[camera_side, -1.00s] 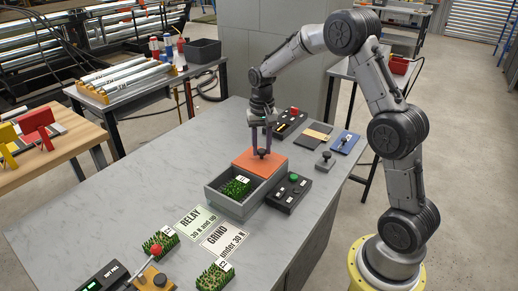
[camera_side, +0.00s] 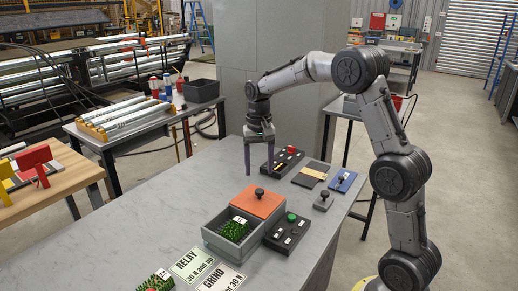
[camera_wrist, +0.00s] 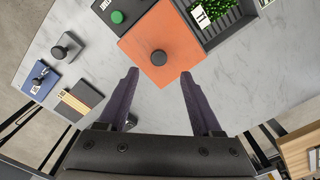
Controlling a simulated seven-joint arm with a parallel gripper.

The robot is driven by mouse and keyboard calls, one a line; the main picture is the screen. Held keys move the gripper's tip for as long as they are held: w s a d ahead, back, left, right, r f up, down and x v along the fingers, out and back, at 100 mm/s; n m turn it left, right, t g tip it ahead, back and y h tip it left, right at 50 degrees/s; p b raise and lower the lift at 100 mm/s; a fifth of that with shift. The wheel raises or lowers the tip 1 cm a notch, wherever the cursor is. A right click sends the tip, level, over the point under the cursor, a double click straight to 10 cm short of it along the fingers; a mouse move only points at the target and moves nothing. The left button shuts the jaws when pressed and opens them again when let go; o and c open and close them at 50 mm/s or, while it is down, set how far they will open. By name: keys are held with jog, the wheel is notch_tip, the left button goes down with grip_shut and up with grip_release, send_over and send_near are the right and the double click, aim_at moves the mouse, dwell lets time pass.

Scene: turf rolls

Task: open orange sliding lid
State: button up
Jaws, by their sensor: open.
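The orange sliding lid (camera_side: 256,201) covers the far part of a grey box (camera_side: 213,243), and the near part stands open. A dark round knob (camera_side: 259,191) sits on the lid; the lid also shows in the wrist view (camera_wrist: 183,30), with its knob (camera_wrist: 158,57). A green turf piece (camera_side: 234,231) with a white tag lies in the open part of the box. My gripper (camera_side: 259,172) is open and empty, above and behind the lid. In the wrist view my two fingertips (camera_wrist: 158,72) are apart, just short of the knob, and do not touch it.
A black button box (camera_side: 287,233) with a green button stands right of the grey box. Another with a red button (camera_side: 283,159) stands behind. A small grey block with a knob (camera_side: 323,201) and a blue plate (camera_side: 342,181) lie to the right. RELAY (camera_side: 193,264) and GRIND (camera_side: 222,279) cards lie in front.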

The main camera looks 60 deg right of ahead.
notch_tip(320, 180, up, 6)
jog(key=shift+r, duration=0.25)
jog(key=s+a+r+n+t, duration=0.35)
jog(key=s+a+r, duration=0.65)
jog(key=s, duration=0.4)
jog(key=s+a+f+n+t, duration=0.1)
jog(key=s+f+n, duration=0.1)
jog(key=s+f, duration=0.3)
jog(key=s+a+f+n+t, duration=0.1)
jog(key=s+a+f+n, duration=0.1)
jog(key=s+f, duration=0.3)
jog(key=s+n, duration=0.1)
jog(key=s, duration=0.1)
jog(key=shift+s+a, duration=0.3)
jog(key=shift+r+n, duration=0.1)
jog(key=shift+n, duration=0.15)
